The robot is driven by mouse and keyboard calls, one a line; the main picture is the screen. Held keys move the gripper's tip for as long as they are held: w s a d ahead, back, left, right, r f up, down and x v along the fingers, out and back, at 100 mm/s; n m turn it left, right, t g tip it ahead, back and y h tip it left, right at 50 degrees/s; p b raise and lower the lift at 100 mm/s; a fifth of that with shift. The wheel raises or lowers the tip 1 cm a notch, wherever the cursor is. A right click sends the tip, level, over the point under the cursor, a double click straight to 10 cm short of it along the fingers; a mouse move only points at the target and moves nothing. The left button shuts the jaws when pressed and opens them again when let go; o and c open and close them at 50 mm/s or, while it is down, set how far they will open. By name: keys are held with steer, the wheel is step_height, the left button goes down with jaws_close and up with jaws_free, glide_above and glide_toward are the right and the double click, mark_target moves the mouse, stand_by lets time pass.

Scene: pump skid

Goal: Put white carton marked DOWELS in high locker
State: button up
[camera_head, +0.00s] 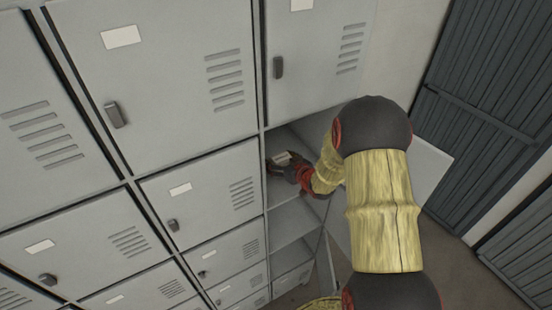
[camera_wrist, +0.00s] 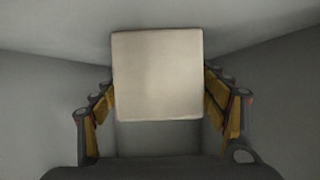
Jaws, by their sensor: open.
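A white carton (camera_wrist: 158,72) shows in the wrist view as a plain pale face between my gripper's fingers, inside a grey compartment. No lettering can be read on it. In the head view only a small pale part of the carton (camera_head: 282,157) shows in the open locker (camera_head: 290,138). My gripper (camera_wrist: 159,98) is open, with one finger on each side of the carton. Whether the fingers touch it cannot be told. In the head view my gripper (camera_head: 284,167) is inside the open locker, partly hidden by my arm. What the carton rests on is not clear.
Shut grey lockers (camera_head: 165,75) fill the left and top. Another open compartment (camera_head: 290,222) lies below the one with my gripper. An open locker door (camera_head: 432,168) stands right of my arm. Dark corrugated panels (camera_head: 480,90) stand at the right. Compartment walls (camera_wrist: 40,110) flank my gripper.

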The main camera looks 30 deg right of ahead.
mark_target(286, 164)
steer(key=b+v, duration=0.1)
steer(key=v, duration=0.9)
steer(key=shift+s+f, duration=0.1)
